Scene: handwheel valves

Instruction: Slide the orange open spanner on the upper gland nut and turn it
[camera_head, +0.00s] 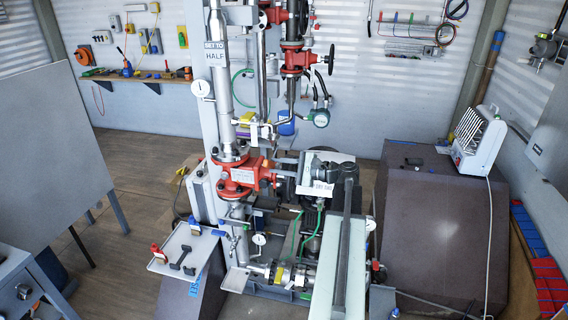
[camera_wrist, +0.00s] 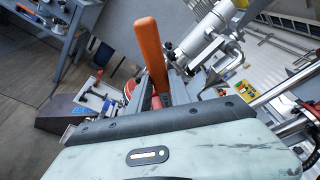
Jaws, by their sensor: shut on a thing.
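The orange spanner (camera_wrist: 150,48) shows in the wrist view as a long flat orange bar, standing up past my gripper (camera_wrist: 168,88). My gripper is shut on it.
A light tray (camera_head: 162,266) with small tools stands left of the pipework. A second red valve (camera_head: 296,60) with a black handwheel is higher up. A brown block (camera_head: 440,235) carrying a white heater (camera_head: 478,140) stands at the right. Open floor lies at the left.

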